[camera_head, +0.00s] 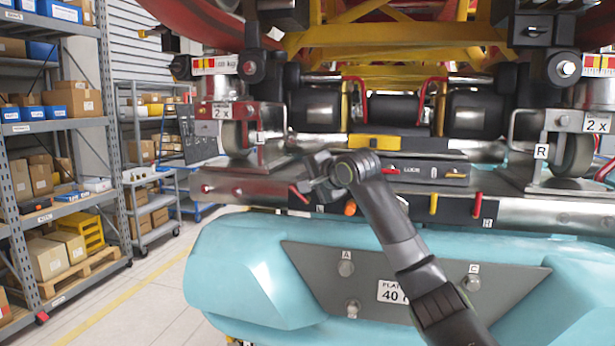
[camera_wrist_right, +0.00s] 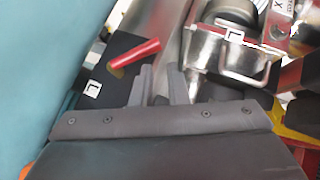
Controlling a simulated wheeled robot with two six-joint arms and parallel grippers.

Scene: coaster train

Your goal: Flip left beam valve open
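The left beam valve is a red lever (camera_head: 299,194) beside a dark panel marked L, partly hidden by my right gripper in the head view. In the right wrist view the red lever (camera_wrist_right: 135,53) lies at a slant on the dark panel (camera_wrist_right: 112,92), with a small yellow piece (camera_wrist_right: 117,72) under one end and an L label (camera_wrist_right: 92,88). My right gripper (camera_head: 314,182) is close beside the lever. In the wrist view its fingertips (camera_wrist_right: 160,68) stand apart with a narrow empty gap, and the lever is just beyond them. My left gripper is in neither view.
The right valve panel has a yellow lever (camera_head: 433,204) and a red lever (camera_head: 477,205) pointing down. A teal platform body (camera_head: 235,265) with a grey plate fills the space below. Metal beams and wheel brackets (camera_head: 240,135) crowd close above. Shelving (camera_head: 60,128) stands at the left.

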